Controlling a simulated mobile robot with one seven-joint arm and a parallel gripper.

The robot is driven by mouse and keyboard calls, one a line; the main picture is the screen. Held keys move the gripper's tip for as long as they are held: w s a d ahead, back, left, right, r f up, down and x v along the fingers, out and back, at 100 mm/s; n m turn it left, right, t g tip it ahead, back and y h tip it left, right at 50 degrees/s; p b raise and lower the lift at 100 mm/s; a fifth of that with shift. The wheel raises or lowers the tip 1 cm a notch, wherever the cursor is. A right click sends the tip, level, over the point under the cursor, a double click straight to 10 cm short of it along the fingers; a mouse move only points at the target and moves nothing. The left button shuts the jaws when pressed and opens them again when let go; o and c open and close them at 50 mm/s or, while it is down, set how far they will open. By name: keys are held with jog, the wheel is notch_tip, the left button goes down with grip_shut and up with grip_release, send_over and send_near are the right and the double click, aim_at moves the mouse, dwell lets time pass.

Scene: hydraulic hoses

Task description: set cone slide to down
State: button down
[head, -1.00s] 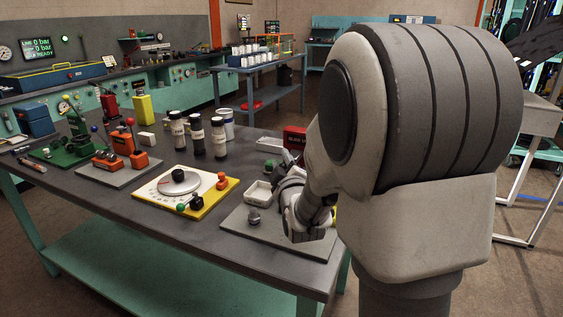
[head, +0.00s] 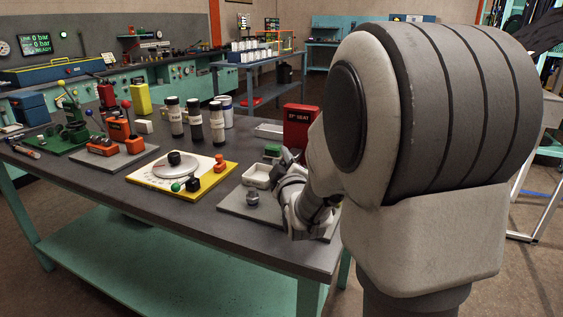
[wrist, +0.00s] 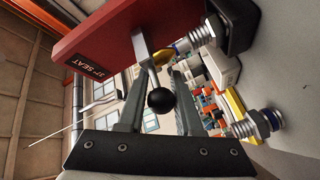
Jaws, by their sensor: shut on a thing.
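The red block marked "37° SEAT" (wrist: 100,45) fills the upper left of the wrist view, which is turned on its side. In the head view it stands at the back of the bench board (head: 300,122). A grey metal bar (wrist: 143,48) with a black ball knob (wrist: 162,101) sticks out from its face, with a brass cone (wrist: 163,56) beside it. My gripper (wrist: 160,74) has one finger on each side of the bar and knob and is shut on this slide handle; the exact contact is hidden. In the head view my arm hides the fingertips.
Steel hose fittings (wrist: 252,125) stand on the board close to my fingers. A white tray (head: 257,175) and a small grey fitting (head: 252,197) lie left of my wrist. A yellow-edged dial plate (head: 205,188) and several dark cylinders (head: 195,118) are further left.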

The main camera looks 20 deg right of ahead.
jog(key=shift+f, duration=0.7)
jog(key=shift+r, duration=0.1)
jog(key=c, duration=0.6)
grip_release()
jog(key=shift+s, duration=0.1)
